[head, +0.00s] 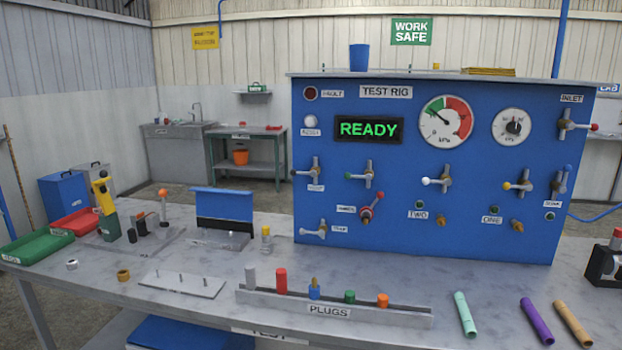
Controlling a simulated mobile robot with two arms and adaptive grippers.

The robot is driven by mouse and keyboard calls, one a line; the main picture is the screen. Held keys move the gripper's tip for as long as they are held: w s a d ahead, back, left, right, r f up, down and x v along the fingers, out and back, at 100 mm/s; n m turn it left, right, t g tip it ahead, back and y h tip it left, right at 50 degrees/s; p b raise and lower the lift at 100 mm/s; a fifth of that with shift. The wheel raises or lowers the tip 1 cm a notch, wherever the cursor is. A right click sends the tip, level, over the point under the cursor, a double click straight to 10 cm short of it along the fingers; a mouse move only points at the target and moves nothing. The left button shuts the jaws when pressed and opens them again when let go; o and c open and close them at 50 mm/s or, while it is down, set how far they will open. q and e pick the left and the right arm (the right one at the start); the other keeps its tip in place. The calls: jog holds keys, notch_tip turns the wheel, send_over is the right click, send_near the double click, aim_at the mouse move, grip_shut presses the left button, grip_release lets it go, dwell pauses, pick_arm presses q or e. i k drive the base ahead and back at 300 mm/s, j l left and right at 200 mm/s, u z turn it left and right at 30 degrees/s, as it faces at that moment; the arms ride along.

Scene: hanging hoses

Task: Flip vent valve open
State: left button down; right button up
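The blue test rig panel (470,95) stands upright on the bench and carries several small lever valves. They include a dark-tipped valve (312,173), a green-tipped valve (366,175), a white-tipped valve (438,180), a yellow-tipped valve (519,185) and a blue-tipped valve (561,183). A red-tipped valve (577,126) sits under the INLET label. A red-ringed valve (370,207) and a pale lever (315,230) are lower left. Several small labels are too blurred to read, so I cannot tell which valve is the vent valve. Neither gripper is in view.
The PLUGS rack (410,317) with colored plugs stands before the panel. Loose tubes, green (465,314), purple (537,321) and tan (572,323), lie at the front right. The display reads READY (369,130). Green (36,245) and red (75,222) trays sit far left.

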aim_at(313, 173)
jog(key=i+z, duration=0.15)
jog(key=i, duration=0.35)
jog(key=i+j+z, duration=0.15)
jog(key=i, duration=0.3)
